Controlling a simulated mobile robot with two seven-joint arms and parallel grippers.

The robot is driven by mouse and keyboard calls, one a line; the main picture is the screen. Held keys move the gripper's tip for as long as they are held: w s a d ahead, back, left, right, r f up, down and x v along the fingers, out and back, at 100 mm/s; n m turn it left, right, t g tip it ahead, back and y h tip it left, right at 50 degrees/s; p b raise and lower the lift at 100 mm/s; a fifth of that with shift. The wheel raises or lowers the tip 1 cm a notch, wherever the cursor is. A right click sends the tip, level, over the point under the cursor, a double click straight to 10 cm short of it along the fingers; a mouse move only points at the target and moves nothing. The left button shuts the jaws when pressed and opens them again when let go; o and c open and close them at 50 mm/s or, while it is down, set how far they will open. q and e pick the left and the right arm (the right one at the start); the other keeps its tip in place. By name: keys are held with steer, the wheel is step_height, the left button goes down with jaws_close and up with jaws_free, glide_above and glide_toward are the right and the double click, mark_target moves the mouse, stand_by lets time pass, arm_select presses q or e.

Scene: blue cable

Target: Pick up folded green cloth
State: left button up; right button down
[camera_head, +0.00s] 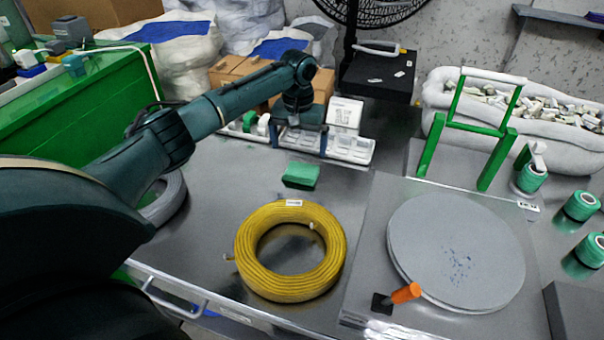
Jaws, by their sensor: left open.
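The folded green cloth (301,175) lies on the metal table (225,190), just behind a coil of yellow cable. My left arm reaches in from the left, and my left gripper (299,146) points down above and slightly behind the cloth. Its fingers look apart, with nothing between them. The gripper seems clear of the cloth, though the exact height is hard to tell. My right gripper is not in view.
The yellow cable coil (262,276) lies in front of the cloth. A round grey disc (455,250) with an orange-handled tool (404,294) is at the right. A white parts tray (347,149) stands behind the gripper. A green frame (432,145) stands at the back right.

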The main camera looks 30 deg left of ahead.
mark_target(300, 170)
arm_select(q)
step_height(300, 170, down, 8)
steer(key=shift+w+d+r+b, duration=0.1)
steer(key=shift+w+d+b, duration=0.05)
steer(key=shift+b, duration=0.45)
steer(key=c, duration=0.9)
